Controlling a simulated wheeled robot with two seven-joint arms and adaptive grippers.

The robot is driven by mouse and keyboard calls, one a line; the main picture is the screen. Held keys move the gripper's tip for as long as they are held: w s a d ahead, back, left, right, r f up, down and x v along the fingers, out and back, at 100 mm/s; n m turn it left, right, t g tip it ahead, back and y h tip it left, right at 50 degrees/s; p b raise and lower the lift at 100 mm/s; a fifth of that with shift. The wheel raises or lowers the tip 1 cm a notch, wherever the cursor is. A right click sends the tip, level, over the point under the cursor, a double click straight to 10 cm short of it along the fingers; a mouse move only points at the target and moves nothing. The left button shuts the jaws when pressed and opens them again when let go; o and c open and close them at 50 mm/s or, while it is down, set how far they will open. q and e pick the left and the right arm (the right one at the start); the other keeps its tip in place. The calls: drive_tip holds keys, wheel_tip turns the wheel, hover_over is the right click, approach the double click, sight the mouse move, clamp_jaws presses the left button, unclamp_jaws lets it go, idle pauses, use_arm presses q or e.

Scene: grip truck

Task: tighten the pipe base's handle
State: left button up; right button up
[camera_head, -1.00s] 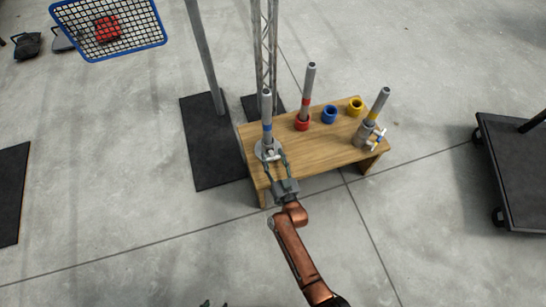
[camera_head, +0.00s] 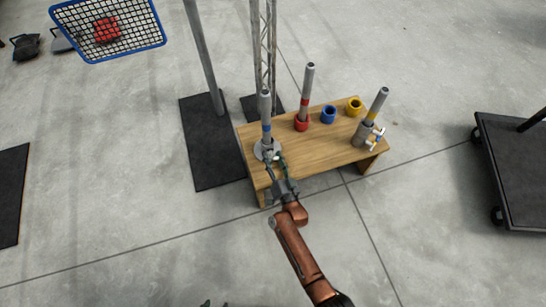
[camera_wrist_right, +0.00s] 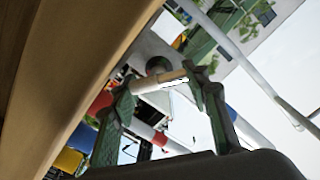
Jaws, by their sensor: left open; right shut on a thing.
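A grey pipe with a blue band (camera_head: 266,115) stands upright in a round pale pipe base (camera_head: 262,152) at the bench's left end. My right gripper (camera_head: 275,160) is at this base's near side. In the right wrist view it (camera_wrist_right: 160,95) is shut on a short pale handle (camera_wrist_right: 158,80), which lies across between its fingers. A second pipe base (camera_head: 364,135) at the right end holds a tilted pipe with a yellow band (camera_head: 376,105) and has a white and blue handle (camera_head: 378,138). My left gripper (camera_head: 215,303) barely shows at the bottom edge, open.
The wooden bench (camera_head: 320,155) also bears a red ring (camera_head: 302,123) with a pipe in it, a blue ring (camera_head: 328,114) and a yellow ring (camera_head: 354,107). A dark cart (camera_head: 515,165) stands at right. The floor in front is clear.

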drive_tip(key=o, duration=1.2)
drive_tip(key=v, duration=1.2)
drive_tip(key=shift+c, duration=0.2)
